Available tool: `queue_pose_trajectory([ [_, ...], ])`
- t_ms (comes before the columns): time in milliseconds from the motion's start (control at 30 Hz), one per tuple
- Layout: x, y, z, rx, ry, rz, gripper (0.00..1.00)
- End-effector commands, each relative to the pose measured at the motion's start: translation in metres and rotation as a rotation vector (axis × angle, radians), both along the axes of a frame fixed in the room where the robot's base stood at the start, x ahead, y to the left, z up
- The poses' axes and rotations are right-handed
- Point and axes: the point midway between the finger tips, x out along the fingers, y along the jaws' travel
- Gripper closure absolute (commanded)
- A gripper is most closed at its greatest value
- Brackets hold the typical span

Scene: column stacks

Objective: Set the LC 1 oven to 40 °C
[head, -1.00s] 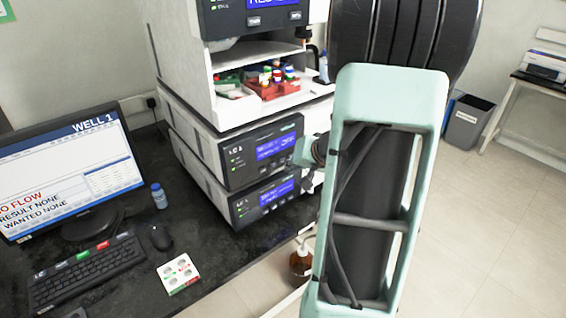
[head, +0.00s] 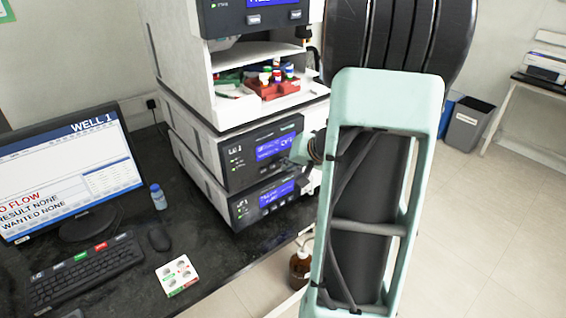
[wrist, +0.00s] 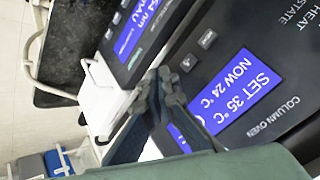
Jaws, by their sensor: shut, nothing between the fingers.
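The column oven (wrist: 278,62) fills the right of the wrist view, with a blue display (wrist: 240,92) reading SET 35 °C and NOW 24 °C. Two small dark buttons (wrist: 188,62) and (wrist: 207,39) sit beside that display. In the head view the oven appears to be the upper LC 1 panel (head: 232,165), its lit display (head: 275,147) too small to read surely. My gripper (wrist: 165,76) is shut and empty, its tips close to the nearer button; I cannot tell whether they touch it. In the head view my arm hides most of the gripper (head: 303,150).
A second lit panel (head: 243,212) sits just below. A shelf with red and green trays (head: 270,88) is above. The monitor (head: 70,170), keyboard (head: 85,272), mouse (head: 159,237) and a white card (head: 177,275) are on the dark bench. A brown bottle (head: 300,268) stands at lower right.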

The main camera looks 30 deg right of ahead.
Motion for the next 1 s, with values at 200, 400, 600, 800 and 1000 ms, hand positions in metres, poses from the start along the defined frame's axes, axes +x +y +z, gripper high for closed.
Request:
queue_pose_trajectory([
  [200,0.003,0.0,0.0,-0.001,0.0,0.001,1.0],
  [400,0.005,0.0,0.0,0.001,0.0,-0.001,1.0],
  [600,0.005,0.0,0.0,0.0,-0.001,-0.001,1.0],
  [800,0.001,0.0,-0.001,-0.001,-0.001,0.0,1.0],
  [1000,-0.009,-0.002,-0.001,-0.002,-0.002,-0.002,1.0],
])
